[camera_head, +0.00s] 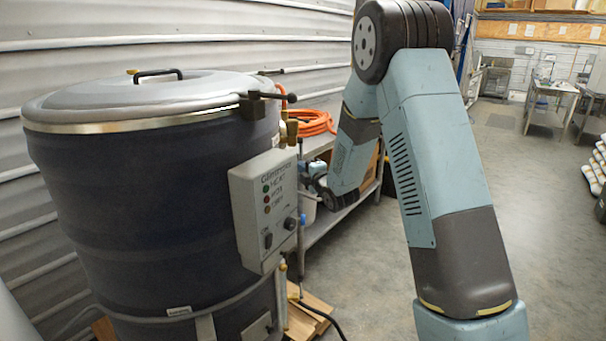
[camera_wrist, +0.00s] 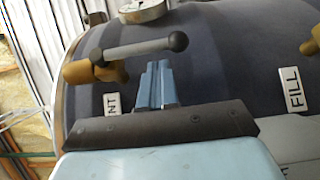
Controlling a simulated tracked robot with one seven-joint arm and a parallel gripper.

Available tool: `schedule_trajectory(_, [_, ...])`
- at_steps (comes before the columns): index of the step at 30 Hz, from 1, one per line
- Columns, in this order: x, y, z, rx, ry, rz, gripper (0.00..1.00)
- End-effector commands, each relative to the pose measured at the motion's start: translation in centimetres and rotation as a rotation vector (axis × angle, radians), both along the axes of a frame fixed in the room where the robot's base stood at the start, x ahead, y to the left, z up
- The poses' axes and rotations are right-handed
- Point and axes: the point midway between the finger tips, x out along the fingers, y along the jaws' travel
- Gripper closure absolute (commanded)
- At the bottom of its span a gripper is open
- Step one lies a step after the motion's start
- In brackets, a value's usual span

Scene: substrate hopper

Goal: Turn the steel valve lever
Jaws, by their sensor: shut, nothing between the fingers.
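The steel valve lever (camera_wrist: 140,48) is a grey rod with a dark ball at its right end. Its left end joins a brass valve (camera_wrist: 88,70) on the dark hopper wall. In the wrist view it lies nearly level, tilted slightly up to the right. My gripper (camera_wrist: 156,68) is shut and empty, its light blue fingertips just below the rod in the picture, near its middle. I cannot tell whether they touch it. In the head view my arm reaches behind the hopper's right side, and the lever cannot be made out there.
The dark hopper (camera_head: 150,210) has a lidded top and a grey control box (camera_head: 265,208) on its side. A gauge (camera_wrist: 142,10), a FILL label (camera_wrist: 291,88) and another brass fitting (camera_wrist: 312,42) are near the lever. An orange hose (camera_head: 314,122) lies on a bench behind. Open floor lies right.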

Motion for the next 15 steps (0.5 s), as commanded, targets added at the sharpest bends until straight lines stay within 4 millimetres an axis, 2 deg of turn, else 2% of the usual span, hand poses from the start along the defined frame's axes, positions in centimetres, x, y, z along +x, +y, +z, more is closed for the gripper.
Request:
schedule_trajectory(6, [1.10, -0.37, 0.04, 0.000, -0.001, 0.001, 1.00])
schedule_trajectory(15, [1.16, -0.40, 0.03, 0.000, 0.000, 0.001, 1.00])
